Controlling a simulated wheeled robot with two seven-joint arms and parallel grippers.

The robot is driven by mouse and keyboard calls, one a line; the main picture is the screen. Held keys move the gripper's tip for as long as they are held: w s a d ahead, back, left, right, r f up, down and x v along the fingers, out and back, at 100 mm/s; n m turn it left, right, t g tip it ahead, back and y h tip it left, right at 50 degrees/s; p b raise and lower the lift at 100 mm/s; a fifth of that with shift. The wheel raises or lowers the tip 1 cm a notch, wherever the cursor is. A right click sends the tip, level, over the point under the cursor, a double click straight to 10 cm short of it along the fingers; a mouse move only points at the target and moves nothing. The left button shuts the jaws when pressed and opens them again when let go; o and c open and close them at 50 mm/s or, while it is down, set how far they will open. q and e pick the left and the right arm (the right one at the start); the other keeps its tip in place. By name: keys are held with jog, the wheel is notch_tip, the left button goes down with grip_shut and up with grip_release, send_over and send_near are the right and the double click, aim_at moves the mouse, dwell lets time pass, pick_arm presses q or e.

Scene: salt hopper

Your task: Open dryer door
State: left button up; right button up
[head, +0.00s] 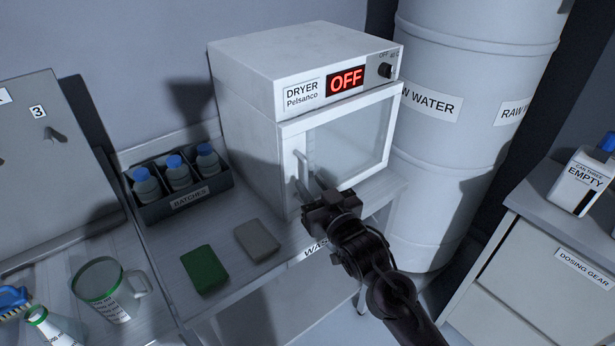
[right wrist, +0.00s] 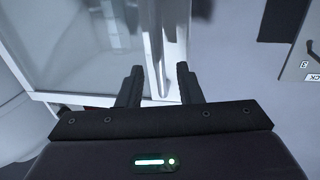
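The white dryer (head: 245,90) stands on the bench, with a red OFF display (head: 346,81) and a knob (head: 385,71) above its door. The glass-paned dryer door (head: 345,143) looks closed. Its upright bar handle (head: 300,172) is near the door's left edge. My right gripper (head: 312,190) is at the handle's lower part. In the right wrist view my right gripper's fingers (right wrist: 161,84) are apart, with the handle (right wrist: 158,45) running down between them; I cannot tell whether they touch it. My left gripper is not in view.
A dark BATCHES crate (head: 190,201) with blue-capped bottles stands left of the dryer. A green block (head: 204,269), a grey block (head: 257,240) and a jug (head: 104,290) are on the bench. A large RAW WATER drum (head: 450,140) stands close on the dryer's right.

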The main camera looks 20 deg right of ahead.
jog(key=shift+w+a, duration=0.2)
jog(key=shift+w, duration=0.85)
jog(key=shift+c, duration=0.2)
grip_shut()
